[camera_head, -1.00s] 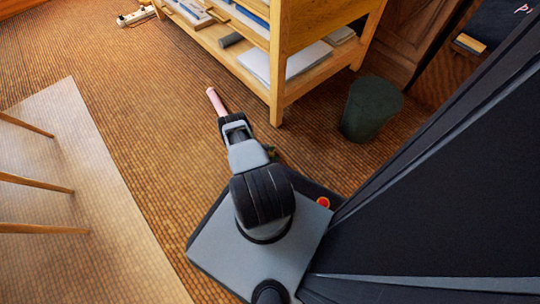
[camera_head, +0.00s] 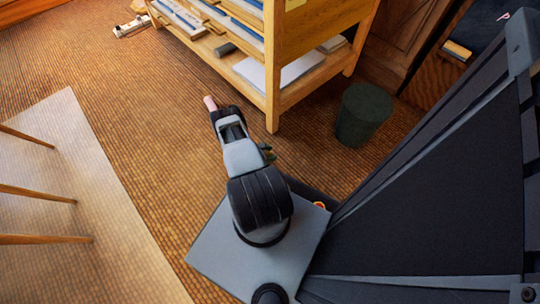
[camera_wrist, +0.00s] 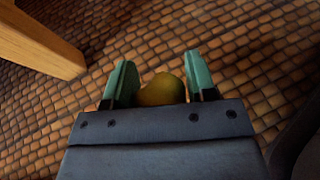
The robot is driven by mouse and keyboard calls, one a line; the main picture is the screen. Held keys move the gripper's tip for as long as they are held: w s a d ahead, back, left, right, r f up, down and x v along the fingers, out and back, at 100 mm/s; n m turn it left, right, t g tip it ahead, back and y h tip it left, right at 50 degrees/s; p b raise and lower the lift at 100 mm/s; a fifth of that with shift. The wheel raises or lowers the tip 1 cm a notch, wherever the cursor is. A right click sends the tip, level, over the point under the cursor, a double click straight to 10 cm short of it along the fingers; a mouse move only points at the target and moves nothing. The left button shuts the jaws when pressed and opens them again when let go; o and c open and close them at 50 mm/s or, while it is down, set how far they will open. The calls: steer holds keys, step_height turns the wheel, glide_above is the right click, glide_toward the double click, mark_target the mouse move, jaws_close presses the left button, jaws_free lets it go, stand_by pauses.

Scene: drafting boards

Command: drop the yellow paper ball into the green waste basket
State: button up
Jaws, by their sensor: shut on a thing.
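In the wrist view, my gripper (camera_wrist: 160,68) is shut on the yellow paper ball (camera_wrist: 161,91). The ball looks dark olive-yellow in shade and sits between the two green fingers, its lower part hidden by the gripper body. In the head view, only a small green part of the gripper shows beside my arm, and I cannot make out the ball. The dark green waste basket (camera_head: 362,118) stands upright on the floor to the right of my arm, apart from it. The basket is not visible in the wrist view.
A wooden shelf unit (camera_head: 272,100) with papers and rolls stands behind my arm, left of the basket. A wooden post (camera_wrist: 40,42) shows at the wrist view's upper left. A pale mat (camera_head: 75,170) lies at left. Brown floor is open between my arm and the basket.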

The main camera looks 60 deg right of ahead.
steer(key=shift+r+p, duration=0.5)
steer(key=shift+r, duration=1)
